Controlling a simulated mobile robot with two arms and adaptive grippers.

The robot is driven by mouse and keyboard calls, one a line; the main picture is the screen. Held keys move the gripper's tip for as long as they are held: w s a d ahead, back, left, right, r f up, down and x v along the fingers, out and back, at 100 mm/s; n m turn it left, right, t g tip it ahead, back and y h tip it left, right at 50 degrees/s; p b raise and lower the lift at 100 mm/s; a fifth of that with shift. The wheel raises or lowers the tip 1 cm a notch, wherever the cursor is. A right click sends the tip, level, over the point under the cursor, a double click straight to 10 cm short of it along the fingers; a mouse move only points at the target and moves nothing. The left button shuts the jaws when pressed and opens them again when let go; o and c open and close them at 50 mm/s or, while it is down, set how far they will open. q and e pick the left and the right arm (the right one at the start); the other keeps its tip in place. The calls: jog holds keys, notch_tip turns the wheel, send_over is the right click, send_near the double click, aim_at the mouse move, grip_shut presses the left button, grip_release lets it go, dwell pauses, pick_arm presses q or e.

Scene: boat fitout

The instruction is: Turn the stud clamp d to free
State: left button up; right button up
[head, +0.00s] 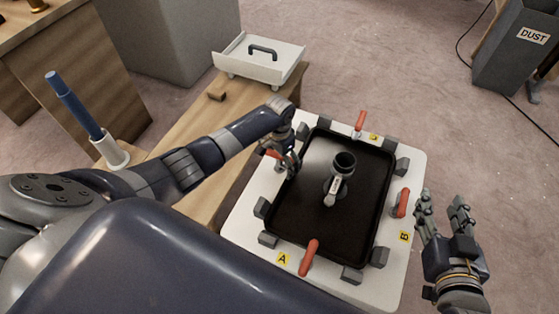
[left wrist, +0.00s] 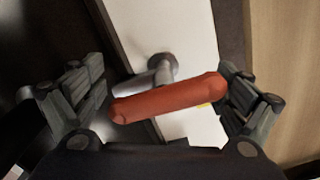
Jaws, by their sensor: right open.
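The stud clamp at the left edge of the plate, presumably d, has a red handle (head: 273,154). In the left wrist view its red handle (left wrist: 168,98) lies slanted across the gap, in front of a grey metal stud. My left gripper (head: 287,158) is at this clamp. In the left wrist view its fingers (left wrist: 168,92) are spread, one near each end of the handle. The right finger is very close to the handle; I cannot tell whether it touches. The clamp's label is mostly hidden. My right gripper (head: 441,208) is open and empty, right of the plate.
The white plate (head: 413,170) carries a black tray (head: 300,225) with a dark cylindrical fitting (head: 340,175). Other red clamps stand at A (head: 309,258), B (head: 402,203) and the far edge (head: 360,121). Grey blocks surround the tray. A wooden bench (head: 205,130) lies left.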

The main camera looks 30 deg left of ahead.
pick_arm(q)
jog(key=c, duration=0.7)
jog(key=shift+c, duration=0.6)
jog(key=shift+s+d, duration=0.1)
jog(key=shift+s, duration=0.05)
